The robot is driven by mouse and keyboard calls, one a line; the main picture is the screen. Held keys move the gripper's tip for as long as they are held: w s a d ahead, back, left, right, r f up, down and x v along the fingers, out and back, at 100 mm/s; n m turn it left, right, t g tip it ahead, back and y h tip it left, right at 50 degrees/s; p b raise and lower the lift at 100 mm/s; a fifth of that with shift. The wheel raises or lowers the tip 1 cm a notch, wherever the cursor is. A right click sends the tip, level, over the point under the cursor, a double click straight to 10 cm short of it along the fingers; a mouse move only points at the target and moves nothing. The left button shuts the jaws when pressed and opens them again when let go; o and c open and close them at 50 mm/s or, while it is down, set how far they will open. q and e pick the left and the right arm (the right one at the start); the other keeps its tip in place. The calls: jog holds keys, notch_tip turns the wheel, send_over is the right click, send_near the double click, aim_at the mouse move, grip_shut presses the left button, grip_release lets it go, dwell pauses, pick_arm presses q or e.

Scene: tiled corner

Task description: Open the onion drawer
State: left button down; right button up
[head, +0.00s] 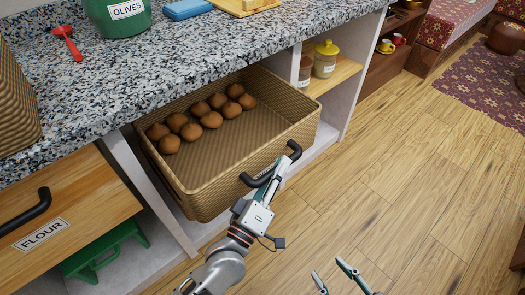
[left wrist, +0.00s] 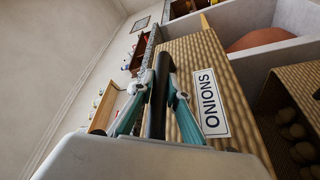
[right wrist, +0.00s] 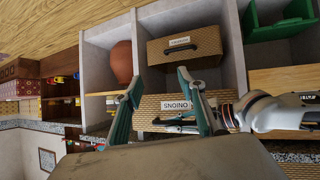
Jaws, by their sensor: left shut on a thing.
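The onion drawer (head: 245,150) is a woven basket pulled out from under the granite counter, with several brown onions (head: 210,118) at its back. Its black handle (head: 247,180) is on the front. My left gripper (head: 270,178) is shut on this handle; the left wrist view shows its fingers either side of the black bar (left wrist: 156,115), beside the ONIONS label (left wrist: 211,104). My right gripper (head: 332,268) is open and empty, low over the floor to the right of the drawer. The right wrist view shows its spread fingers in front of the drawer front (right wrist: 160,102).
A wooden FLOUR drawer (head: 65,205) with a black handle is at left, above a green crate (head: 105,250). Jars (head: 325,58) stand on a shelf right of the drawer. Another woven drawer (right wrist: 185,47) shows in the right wrist view. The wooden floor (head: 400,170) in front is clear.

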pick_arm(q)
jog(key=s+d+p, duration=0.1)
jog(key=s+d, duration=0.5)
jog(key=s, duration=0.2)
jog(key=shift+s, duration=0.2)
pick_arm(e)
jog(key=shift+s+d+f+h, duration=0.3)
jog(key=shift+s+d+f, duration=0.05)
jog(key=shift+d+f, duration=0.3)
jog(key=shift+w, duration=0.1)
pick_arm(q)
jog(key=c, duration=2)
grip_release()
jog(key=shift+o, duration=0.2)
pick_arm(e)
jog(key=shift+w+r, duration=0.15)
jog(key=shift+r, duration=0.05)
jog(key=shift+w+r, duration=0.1)
pick_arm(q)
jog(key=v, duration=0.7)
jog(key=shift+s, duration=0.2)
jog(key=shift+a+f, duration=0.1)
jog(key=shift+a, duration=0.1)
